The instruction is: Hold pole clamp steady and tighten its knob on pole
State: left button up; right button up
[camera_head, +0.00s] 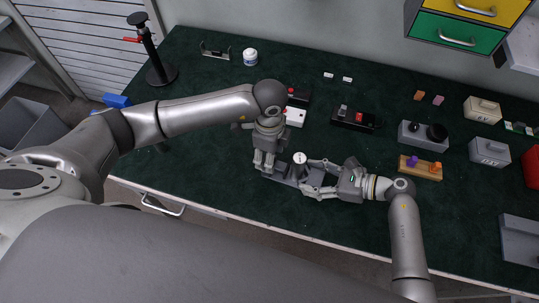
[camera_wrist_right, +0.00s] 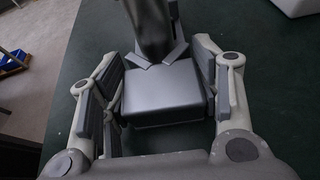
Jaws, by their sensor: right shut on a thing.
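A short round pole (camera_head: 300,158) with a pale top stands near the table's front edge, and its side shows in the right wrist view (camera_wrist_right: 150,25). The grey pole clamp (camera_head: 282,173) lies against it; its block (camera_wrist_right: 160,92) meets the pole with a V-shaped face. My right gripper (camera_head: 316,181) comes from the right and is shut on the clamp block, one finger along each side. My left gripper (camera_head: 264,168) points down at the clamp's left end. The knob is not distinguishable there, and whether the left fingers touch anything cannot be told.
A black device (camera_head: 356,119), a grey box with black knobs (camera_head: 423,133) and a wooden block with coloured pegs (camera_head: 420,170) stand to the right. A black stand with a red lever (camera_head: 155,60) is at the back left. Bare green table lies between.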

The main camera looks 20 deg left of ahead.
pick_arm(q)
jog(key=shift+f, duration=0.7)
jog(key=c, duration=1.1)
jog(key=shift+o, duration=0.2)
